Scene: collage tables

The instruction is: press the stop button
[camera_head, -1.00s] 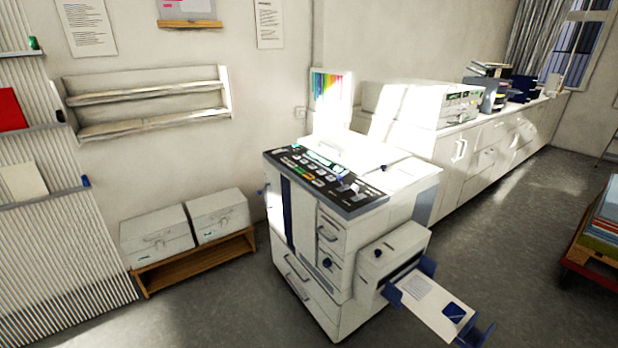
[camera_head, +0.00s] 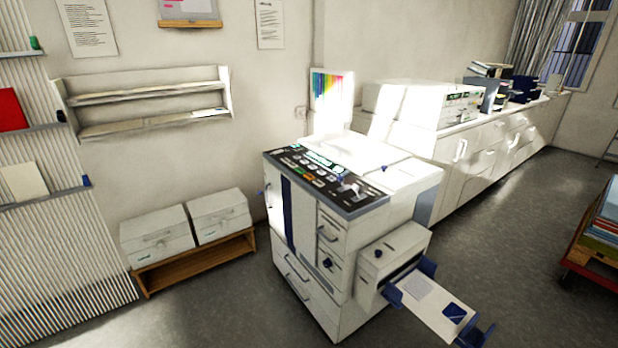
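A white copier-like machine (camera_head: 310,230) stands on the floor in the middle of the head view. Its dark control panel (camera_head: 325,179) lies along the top front edge and carries several small buttons, some green, orange and pale. The buttons are too small for me to read which one is the stop button. Neither of my grippers shows in the view.
An output tray (camera_head: 434,308) with blue guides juts from the machine's right side. Two grey boxes sit on a low wooden bench (camera_head: 190,263) to the left. A white counter (camera_head: 490,145) runs behind. A loaded red cart (camera_head: 590,270) stands at right. Grey floor is open between.

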